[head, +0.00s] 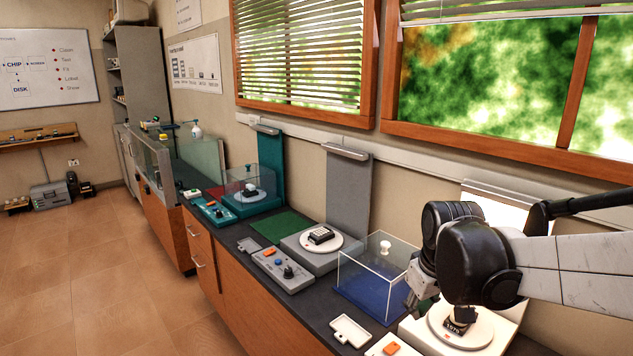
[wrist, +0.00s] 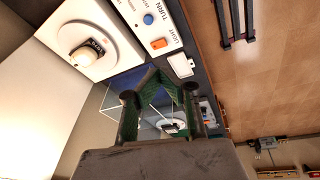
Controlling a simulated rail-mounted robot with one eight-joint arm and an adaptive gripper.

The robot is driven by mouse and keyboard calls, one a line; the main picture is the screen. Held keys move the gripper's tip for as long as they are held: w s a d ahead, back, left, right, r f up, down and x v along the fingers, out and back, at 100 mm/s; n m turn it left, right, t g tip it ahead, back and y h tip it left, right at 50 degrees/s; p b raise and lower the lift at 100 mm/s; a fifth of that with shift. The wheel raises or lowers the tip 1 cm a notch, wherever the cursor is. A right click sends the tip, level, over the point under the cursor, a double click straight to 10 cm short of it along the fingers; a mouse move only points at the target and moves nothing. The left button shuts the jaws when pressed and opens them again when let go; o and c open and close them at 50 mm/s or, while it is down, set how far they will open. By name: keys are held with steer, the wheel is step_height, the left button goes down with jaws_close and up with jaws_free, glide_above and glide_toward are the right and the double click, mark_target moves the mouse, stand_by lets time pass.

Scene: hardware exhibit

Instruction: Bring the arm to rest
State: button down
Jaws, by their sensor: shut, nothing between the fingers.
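My gripper (head: 418,298) is at the right of the head view, at the end of my dark, bent arm. It hangs between the clear case with a blue base (head: 372,297) and the nearest white turntable (head: 476,328). In the wrist view the fingers of my gripper (wrist: 153,70) come together at the tips, with nothing between them. A small dark object with a pale label (head: 456,326) stands on the turntable; in the wrist view a dark object with a rounded pale part (wrist: 86,53) is on it. Whether my gripper touches the case cannot be told.
A control panel (wrist: 155,25) with blue and orange buttons lies beside the turntable. Further along the counter stand a grey plinth (head: 322,257) with a turntable, a grey control box (head: 284,268) and a teal display (head: 250,205). The floor (head: 90,260) at left is open.

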steer(key=s+r+m+t, duration=0.3)
steer(key=s+m+t, duration=0.1)
steer(key=s, duration=1.2)
steer(key=shift+a, duration=0.25)
